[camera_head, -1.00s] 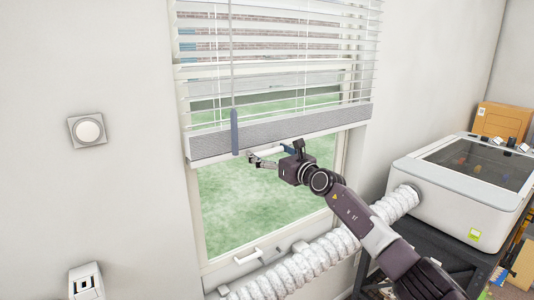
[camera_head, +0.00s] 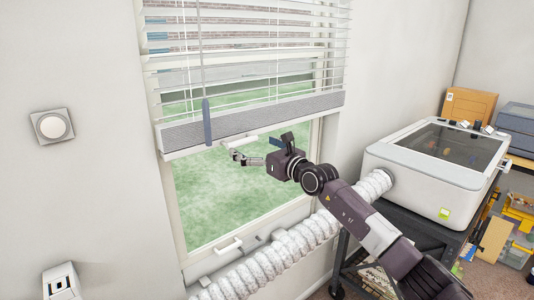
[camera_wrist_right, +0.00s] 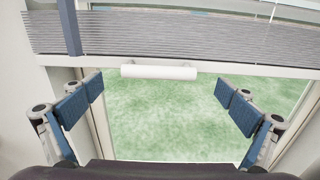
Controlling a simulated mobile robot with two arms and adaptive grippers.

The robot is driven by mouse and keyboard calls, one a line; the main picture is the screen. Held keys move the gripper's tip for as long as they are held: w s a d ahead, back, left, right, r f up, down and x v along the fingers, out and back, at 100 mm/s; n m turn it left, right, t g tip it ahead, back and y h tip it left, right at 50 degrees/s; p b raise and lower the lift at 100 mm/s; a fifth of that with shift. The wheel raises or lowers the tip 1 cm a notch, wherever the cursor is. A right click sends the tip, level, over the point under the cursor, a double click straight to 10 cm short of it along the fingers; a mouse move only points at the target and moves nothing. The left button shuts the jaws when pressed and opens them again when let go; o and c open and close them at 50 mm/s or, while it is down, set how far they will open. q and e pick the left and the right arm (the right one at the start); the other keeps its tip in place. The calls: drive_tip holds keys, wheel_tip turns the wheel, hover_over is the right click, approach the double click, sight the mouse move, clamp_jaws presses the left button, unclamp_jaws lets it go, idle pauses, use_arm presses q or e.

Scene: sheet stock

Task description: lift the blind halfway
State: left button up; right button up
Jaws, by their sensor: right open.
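The white slatted blind (camera_head: 250,62) hangs partly down over the window, above its open lower part. Its grey bottom rail (camera_head: 255,117) also shows across the top of the right wrist view (camera_wrist_right: 190,33). A white bar handle (camera_wrist_right: 158,71) sits just below the rail; it also shows in the head view (camera_head: 264,137). My right gripper (camera_head: 254,150) is below and in front of the rail, near the handle. In the wrist view its blue-padded fingers (camera_wrist_right: 160,92) are wide apart, with nothing between them and the handle ahead. My left gripper is not in view.
A blue-grey cord pull (camera_head: 207,122) hangs in front of the blind's left part. A white ribbed hose (camera_head: 290,255) runs below the window to a white machine (camera_head: 437,170) on a dark cart at right. A wall knob (camera_head: 51,126) is at left.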

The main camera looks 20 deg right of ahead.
drive_tip(key=v, duration=0.7)
drive_tip(key=shift+w, duration=0.1)
drive_tip(key=s+d+f+m+g+h+b, duration=0.1)
drive_tip(key=s+f+m, duration=0.2)
drive_tip(key=f+m, duration=1.05)
drive_tip(key=s+f+m+g+h+b, duration=0.1)
drive_tip(key=s+f+m+h, duration=0.15)
drive_tip(key=f, duration=2.25)
drive_tip(key=s+d+f+m+g+h, duration=0.1)
drive_tip(key=s+f+m, duration=0.35)
drive_tip(key=f, duration=0.35)
drive_tip(key=s+d+f+m+g+h, duration=0.1)
drive_tip(key=s+f+m+g, duration=0.15)
drive_tip(key=s+f, duration=0.45)
drive_tip(key=s+f+m+g+h+b, duration=0.15)
drive_tip(key=s+f+m+g, duration=0.5)
drive_tip(key=s+f, duration=1.65)
drive_tip(key=s+a+f+m+g, duration=0.2)
drive_tip(key=s+a+f+m, duration=0.1)
drive_tip(key=s, duration=1.1)
drive_tip(key=s+a+f+m+g+b, duration=0.1)
drive_tip(key=s+f+m, duration=0.4)
drive_tip(key=s, duration=0.9)
drive_tip(key=shift+s+a+f+g+y, duration=0.25)
drive_tip(key=shift+a+f+g+y, duration=0.25)
drive_tip(key=shift+a, duration=0.65)
